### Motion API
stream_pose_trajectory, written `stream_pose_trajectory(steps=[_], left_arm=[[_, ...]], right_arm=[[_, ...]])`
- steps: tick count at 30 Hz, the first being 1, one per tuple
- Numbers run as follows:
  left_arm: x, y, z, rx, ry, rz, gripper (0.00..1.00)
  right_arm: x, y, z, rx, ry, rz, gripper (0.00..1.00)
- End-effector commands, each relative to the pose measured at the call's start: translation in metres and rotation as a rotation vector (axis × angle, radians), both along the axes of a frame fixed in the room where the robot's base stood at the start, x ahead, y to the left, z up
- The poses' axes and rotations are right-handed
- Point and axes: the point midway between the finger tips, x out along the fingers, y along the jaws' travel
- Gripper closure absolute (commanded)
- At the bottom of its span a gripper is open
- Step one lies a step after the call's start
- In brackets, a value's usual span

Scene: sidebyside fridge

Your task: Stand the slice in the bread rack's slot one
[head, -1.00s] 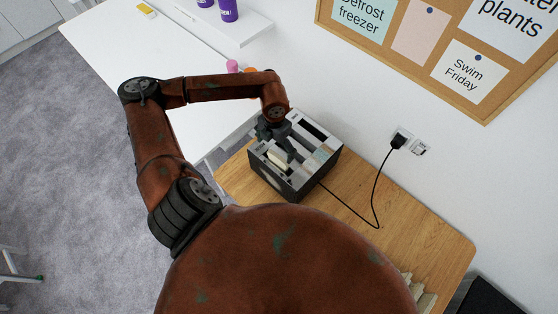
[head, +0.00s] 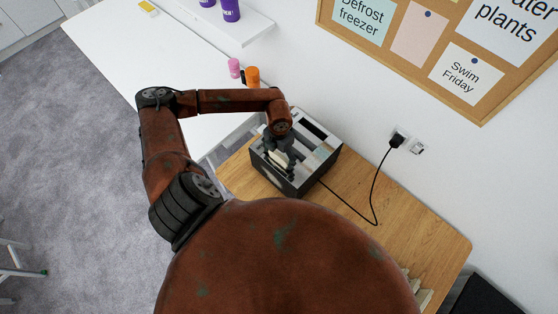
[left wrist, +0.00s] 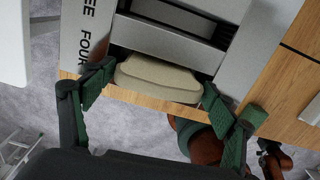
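A pale slice of bread (left wrist: 158,76) stands on edge in a slot of a grey and black toaster (head: 318,150), its top sticking out. It also shows in the head view (head: 279,159). My left gripper (head: 279,146) reaches down over it. In the left wrist view, its green-padded fingers (left wrist: 157,88) stand at either end of the slice, very close to it, and look open. Lettering ending in "EE" and the word "FOUR" shows on the toaster's top. Pale upright slats (head: 418,290), perhaps the bread rack, show at the lower right, mostly hidden.
The toaster stands on a wooden worktop (head: 420,225), which is mostly clear to its right. A black cable runs to a wall socket (head: 399,138). A white counter (head: 150,60), with a pink cup (head: 234,68) and an orange cup (head: 252,76), lies beyond my left arm.

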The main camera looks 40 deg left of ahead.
Motion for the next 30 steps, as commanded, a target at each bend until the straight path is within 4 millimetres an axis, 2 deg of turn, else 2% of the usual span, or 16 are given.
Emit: stream_pose_trajectory(steps=[1, 11, 19, 23, 30], left_arm=[[0.0, 0.0, 0.0, 0.0, 0.0, 0.0, 0.27], [0.0, 0.0, 0.0, 0.0, 0.0, 0.0, 0.49], [0.001, 0.0, 0.003, 0.0, -0.001, 0.0, 0.49], [0.001, 0.001, 0.018, 0.001, -0.004, -0.001, 0.49], [0.002, 0.001, 0.066, 0.002, -0.005, 0.0, 0.49]], right_arm=[[0.001, 0.001, 0.0, 0.0, -0.001, 0.0, 1.0], [0.002, 0.001, 0.0, 0.001, -0.002, 0.0, 1.0], [0.002, 0.001, -0.001, 0.001, -0.002, 0.0, 1.0], [0.001, 0.001, -0.007, 0.0, -0.002, 0.0, 1.0], [0.001, 0.0, -0.02, 0.0, -0.001, 0.001, 1.0]])
